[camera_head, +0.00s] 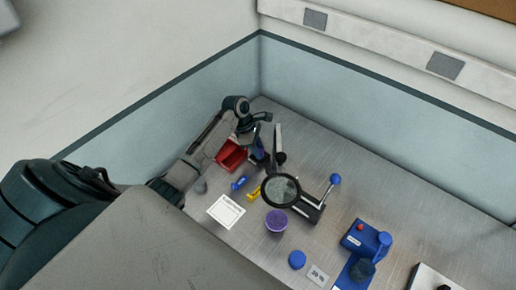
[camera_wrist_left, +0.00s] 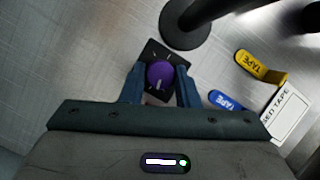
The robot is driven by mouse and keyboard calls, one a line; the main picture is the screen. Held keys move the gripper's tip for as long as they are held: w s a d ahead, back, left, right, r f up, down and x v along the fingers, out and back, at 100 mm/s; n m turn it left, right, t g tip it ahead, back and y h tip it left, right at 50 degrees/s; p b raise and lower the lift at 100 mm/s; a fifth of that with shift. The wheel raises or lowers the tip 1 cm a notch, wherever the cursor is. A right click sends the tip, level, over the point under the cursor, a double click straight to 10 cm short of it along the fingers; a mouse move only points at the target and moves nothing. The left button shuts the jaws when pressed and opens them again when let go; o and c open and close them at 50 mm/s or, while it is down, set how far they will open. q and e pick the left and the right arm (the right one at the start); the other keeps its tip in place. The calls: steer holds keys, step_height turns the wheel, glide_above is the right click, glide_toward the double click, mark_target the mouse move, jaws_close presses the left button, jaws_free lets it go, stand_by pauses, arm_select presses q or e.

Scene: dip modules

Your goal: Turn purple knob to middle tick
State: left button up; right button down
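The purple knob (camera_wrist_left: 160,75) sits on a small black plate (camera_wrist_left: 155,55) in the left wrist view. A short pale line shows on the knob; the plate's ticks are too small to read. My left gripper (camera_wrist_left: 160,80) has its two blue-grey fingers on either side of the knob, with a narrow gap at each side, so it looks open around it. In the head view my left gripper (camera_head: 262,155) is at the far part of the bench, and the knob is hidden or too small to tell there. My right gripper is not in view.
A magnifier (camera_head: 283,190) on a stand is close to the gripper. A red bin (camera_head: 231,155), blue tape (camera_head: 239,183), yellow tape (camera_head: 254,194), a white card (camera_head: 226,211) and a purple round item (camera_head: 276,221) lie nearby. Blue devices (camera_head: 360,240) stand at the right.

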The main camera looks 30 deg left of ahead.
arm_select(q)
steer(key=shift+m, duration=0.4)
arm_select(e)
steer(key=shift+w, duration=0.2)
arm_select(q)
steer(key=m+g, duration=0.1)
steer(key=m, duration=0.1)
steer(key=shift+w+r+m, duration=0.1)
steer(key=shift+w+m, duration=0.05)
steer(key=shift+m, duration=0.25)
steer(key=m+g, duration=0.1)
steer(key=m, duration=0.2)
steer(key=m+g, duration=0.1)
steer(key=m, duration=0.2)
steer(key=shift+w+d+g+y, duration=0.1)
steer(key=shift+w+g+y, duration=0.05)
steer(key=shift+g+y, duration=0.2)
steer(key=m+y, duration=0.1)
steer(key=m, duration=0.2)
steer(key=m+g, duration=0.1)
steer(key=m, duration=0.1)
steer(key=shift+w+d+m+g+y, duration=0.15)
steer(key=shift+m+g+y, duration=0.1)
steer(key=shift+m+y, duration=0.15)
steer(key=shift+d+m+y, duration=0.1)
steer(key=shift+m+y, duration=0.65)
steer(key=shift+m, duration=1.55)
steer(key=o, duration=1)
steer(key=shift+g, duration=0.3)
